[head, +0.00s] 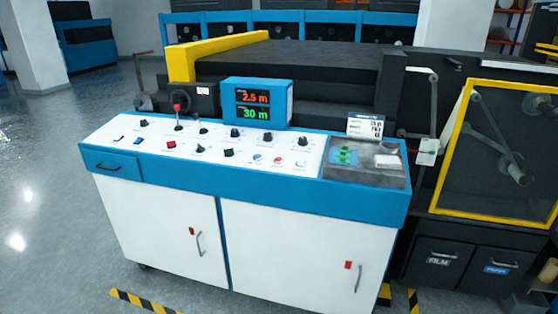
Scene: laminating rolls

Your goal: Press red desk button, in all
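The control desk (285,195) stands in front of me, with a white sloped panel and blue edges. A small red button (171,144) sits on the left part of the panel, in the lower row of controls. A lever with a red knob (177,108) stands upright behind it. A blue switch (138,140) is left of the red button, and black knobs (200,149) are to its right. Several small round coloured buttons (279,159) lie further right. Neither of my grippers is in view, so nothing is seen touching the desk.
A blue display box (258,102) showing 2.5 m and 30 m rises behind the panel. A grey tray (366,170) holds a green-blue item at the right. A yellow-framed guard (503,155) stands on the right. Open floor (45,215) lies at the left.

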